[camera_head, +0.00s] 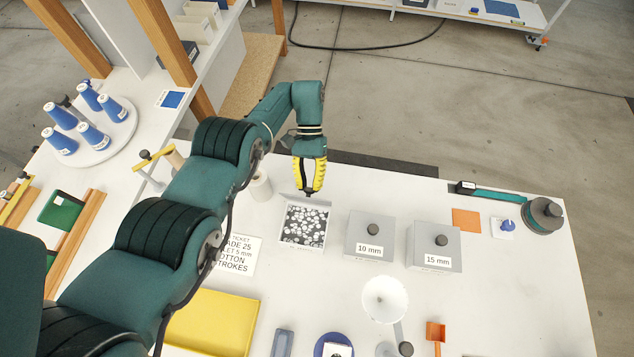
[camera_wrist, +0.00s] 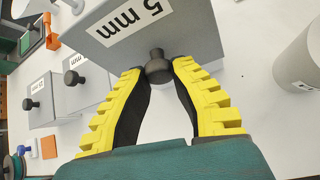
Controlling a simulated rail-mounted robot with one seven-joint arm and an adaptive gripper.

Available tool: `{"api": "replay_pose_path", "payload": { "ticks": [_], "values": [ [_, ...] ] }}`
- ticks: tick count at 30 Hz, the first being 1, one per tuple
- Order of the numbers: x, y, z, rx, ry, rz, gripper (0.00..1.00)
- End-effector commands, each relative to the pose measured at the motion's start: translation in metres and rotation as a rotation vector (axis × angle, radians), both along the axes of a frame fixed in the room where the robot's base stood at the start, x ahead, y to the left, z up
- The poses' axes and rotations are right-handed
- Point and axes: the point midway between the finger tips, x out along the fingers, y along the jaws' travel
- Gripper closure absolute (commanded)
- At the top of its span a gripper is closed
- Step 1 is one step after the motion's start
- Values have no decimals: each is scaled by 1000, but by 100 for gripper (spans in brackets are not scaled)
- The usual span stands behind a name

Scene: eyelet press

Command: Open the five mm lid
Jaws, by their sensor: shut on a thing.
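The 5 mm lid (camera_wrist: 195,38) is a grey panel with a white label and a dark round knob (camera_wrist: 158,68); it fills the top of the wrist view. My gripper (camera_wrist: 158,76) is shut on this knob, with a yellow-backed finger on either side. In the head view my gripper (camera_head: 309,191) is at the back edge of the open box (camera_head: 302,247). Small silvery eyelets (camera_head: 306,226) show inside it, so the lid is off the opening. The knob is hidden by the fingers in the head view.
The closed 10 mm box (camera_head: 357,222) and 15 mm box (camera_head: 423,244) stand to the right, each with a dark knob. A pale cylinder (camera_head: 260,185) stands close on the left. A white funnel (camera_head: 385,298) is in front. Bare table lies between.

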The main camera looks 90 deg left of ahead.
Motion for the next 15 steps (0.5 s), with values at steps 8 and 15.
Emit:
{"api": "replay_pose_path", "payload": {
  "ticks": [8,15],
  "values": [
    [-6,1,-4,-15,4,0,100],
    [-6,1,-4,-15,4,0,100]
  ]
}}
